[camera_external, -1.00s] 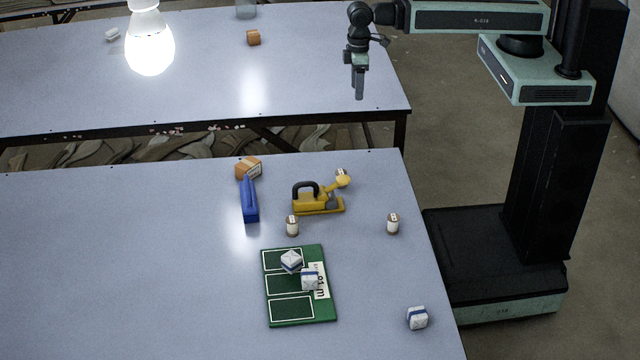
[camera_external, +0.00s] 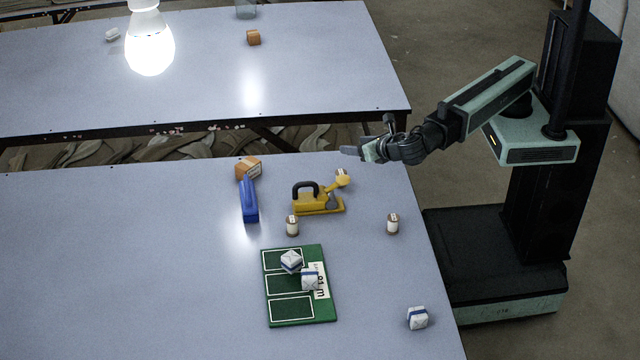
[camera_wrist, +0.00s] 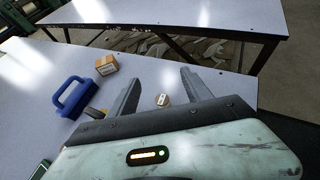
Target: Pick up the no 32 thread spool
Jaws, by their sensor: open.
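Three small thread spools with pale labels stand on the near table: one behind the yellow tool (camera_external: 341,175), one in front of it (camera_external: 292,226), and one to the right near the table edge (camera_external: 392,224). Their numbers are too small to read, so I cannot tell which is no 32. My gripper (camera_external: 352,151) is open and empty, pointing left above the table's back right part. In the wrist view, one spool (camera_wrist: 162,101) shows beyond the gripper body, between the two spread fingers (camera_wrist: 158,76). It is below them and apart, and is probably the back spool.
The yellow tool (camera_external: 318,205), a blue handled block (camera_external: 249,200) and a cardboard box (camera_external: 248,168) are close by. A green board (camera_external: 290,309) carries two white-and-blue blocks. Another such block (camera_external: 417,318) sits front right. The near table's left side is clear.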

